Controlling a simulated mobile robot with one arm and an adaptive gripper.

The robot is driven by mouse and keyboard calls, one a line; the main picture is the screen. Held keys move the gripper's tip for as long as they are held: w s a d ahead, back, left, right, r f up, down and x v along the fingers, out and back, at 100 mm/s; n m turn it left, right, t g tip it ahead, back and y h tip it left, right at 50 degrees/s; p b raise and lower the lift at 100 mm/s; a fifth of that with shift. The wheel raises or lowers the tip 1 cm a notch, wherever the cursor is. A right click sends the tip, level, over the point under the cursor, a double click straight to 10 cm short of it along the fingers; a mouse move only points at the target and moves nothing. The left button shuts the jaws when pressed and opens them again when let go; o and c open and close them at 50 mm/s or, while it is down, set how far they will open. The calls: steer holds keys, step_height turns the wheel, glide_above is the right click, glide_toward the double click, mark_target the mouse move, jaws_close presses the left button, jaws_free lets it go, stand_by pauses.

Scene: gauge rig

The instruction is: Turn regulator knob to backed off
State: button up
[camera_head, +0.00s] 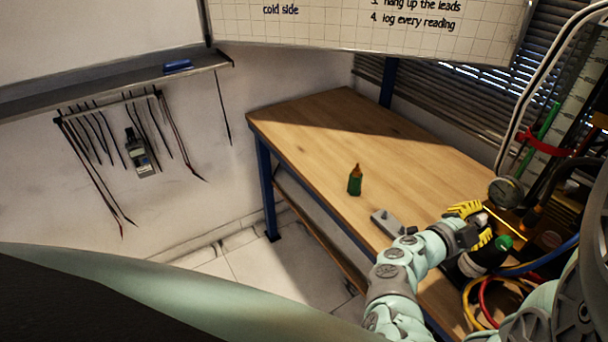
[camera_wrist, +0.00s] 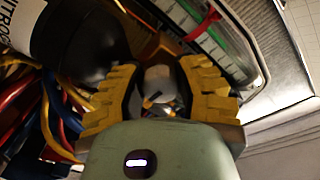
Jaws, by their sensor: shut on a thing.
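My gripper (camera_head: 477,221), with ribbed yellow fingers, is at the right end of the workbench in the head view. In the wrist view the fingers (camera_wrist: 160,78) are shut on a pale grey, rounded regulator knob (camera_wrist: 158,84), one finger on each side. A dark mark shows on the knob's near side. In the head view only a small pale part of the knob (camera_head: 484,219) shows between the fingers. A round pressure gauge (camera_head: 506,191) stands just beyond the gripper. Its reading is too small to tell.
A black cylinder (camera_wrist: 80,45) with a white label is close beside the fingers. Red, blue and yellow hoses (camera_head: 492,302) loop near my arm. The bench's left part is clear.

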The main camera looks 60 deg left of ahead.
steer(key=shift+n+p, duration=0.35)
steer(key=shift+n, duration=0.05)
jaws_close()
steer(key=shift+f, duration=0.1)
steer(key=o, duration=1)
jaws_free()
steer(key=shift+o, duration=0.2)
steer(key=s+a, duration=0.1)
steer(key=s, duration=1.1)
steer(key=shift+a, duration=0.25)
